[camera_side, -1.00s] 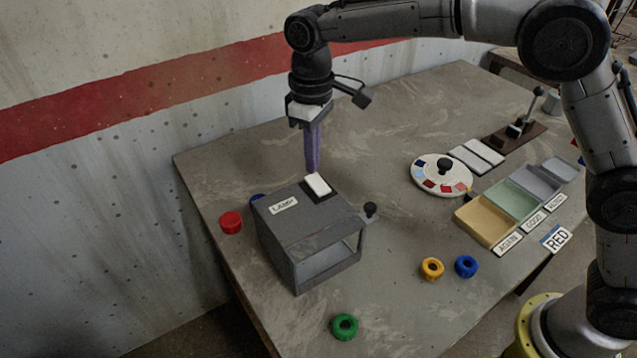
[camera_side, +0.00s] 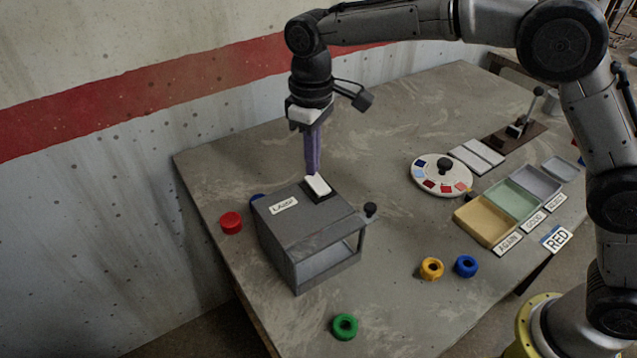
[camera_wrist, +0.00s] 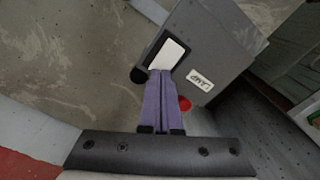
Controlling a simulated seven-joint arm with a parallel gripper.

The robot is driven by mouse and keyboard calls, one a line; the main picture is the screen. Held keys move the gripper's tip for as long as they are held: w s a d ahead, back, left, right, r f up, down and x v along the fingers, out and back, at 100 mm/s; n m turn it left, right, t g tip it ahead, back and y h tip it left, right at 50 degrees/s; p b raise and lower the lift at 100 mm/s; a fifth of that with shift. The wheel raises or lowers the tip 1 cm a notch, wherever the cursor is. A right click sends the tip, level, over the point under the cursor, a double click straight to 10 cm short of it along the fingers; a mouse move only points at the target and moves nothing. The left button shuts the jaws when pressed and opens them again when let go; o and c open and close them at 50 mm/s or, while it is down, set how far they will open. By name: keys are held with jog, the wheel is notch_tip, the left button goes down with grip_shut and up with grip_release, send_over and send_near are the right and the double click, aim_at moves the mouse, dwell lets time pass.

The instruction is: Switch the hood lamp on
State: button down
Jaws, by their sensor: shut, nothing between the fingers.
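The hood (camera_side: 308,232) is a grey box with an open front and a label reading LAMP (camera_side: 284,205) on its top. A white rocker switch (camera_side: 318,185) in a dark frame sits on the top near the back right edge. My gripper (camera_side: 313,172) is shut and empty, pointing down, with its purple fingertips at the far edge of the switch. In the wrist view the fingertips (camera_wrist: 160,72) meet the end of the white switch (camera_wrist: 167,54); I cannot tell whether they press it. No lit lamp shows inside the hood.

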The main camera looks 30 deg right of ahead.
jog(key=shift+f, duration=0.85)
dwell(0.3)
jog(key=shift+r, duration=3.55)
